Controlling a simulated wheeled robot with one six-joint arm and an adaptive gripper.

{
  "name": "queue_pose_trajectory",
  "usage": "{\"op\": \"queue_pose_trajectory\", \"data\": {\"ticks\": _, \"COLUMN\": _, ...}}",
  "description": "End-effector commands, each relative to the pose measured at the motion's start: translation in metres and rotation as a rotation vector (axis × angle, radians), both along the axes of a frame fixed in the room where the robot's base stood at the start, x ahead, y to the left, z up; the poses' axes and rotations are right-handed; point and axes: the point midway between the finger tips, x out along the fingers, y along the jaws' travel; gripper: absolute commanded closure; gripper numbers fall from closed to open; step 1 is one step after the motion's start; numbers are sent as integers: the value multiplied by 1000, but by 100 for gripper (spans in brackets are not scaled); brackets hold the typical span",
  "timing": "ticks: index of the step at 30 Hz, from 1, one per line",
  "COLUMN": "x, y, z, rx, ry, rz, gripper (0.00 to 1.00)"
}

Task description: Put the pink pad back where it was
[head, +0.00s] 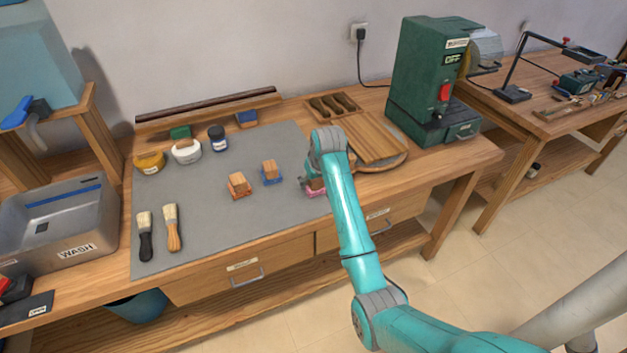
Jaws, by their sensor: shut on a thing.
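The pink pad (316,194) is at the right side of the grey mat (215,225), near its front right part. Only a strip of pink shows below my gripper (314,184). My gripper points down over the pad and is shut on it. The wrist and arm cover much of the pad. I cannot tell whether the pad touches the mat or is slightly above it. An orange pad with a wooden block (239,186) and a blue pad with a wooden block (271,173) stand in a row to its left.
Two brushes (158,230) lie at the mat's left front. A slatted wooden board (370,138) and a green machine (430,80) are to the right. The mat's front middle is clear.

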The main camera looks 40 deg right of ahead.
Motion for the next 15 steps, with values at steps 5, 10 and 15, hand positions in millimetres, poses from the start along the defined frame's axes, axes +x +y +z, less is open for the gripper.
{"op": "queue_pose_trajectory", "data": {"ticks": 5, "x": 0, "y": 0, "z": -1, "rx": 0, "ry": 0, "rz": 0, "gripper": 64}}
{"op": "queue_pose_trajectory", "data": {"ticks": 10, "x": 0, "y": 0, "z": -2, "rx": 0, "ry": 0, "rz": 0, "gripper": 14}}
{"op": "queue_pose_trajectory", "data": {"ticks": 15, "x": 0, "y": 0, "z": -2, "rx": 0, "ry": 0, "rz": 0, "gripper": 11}}
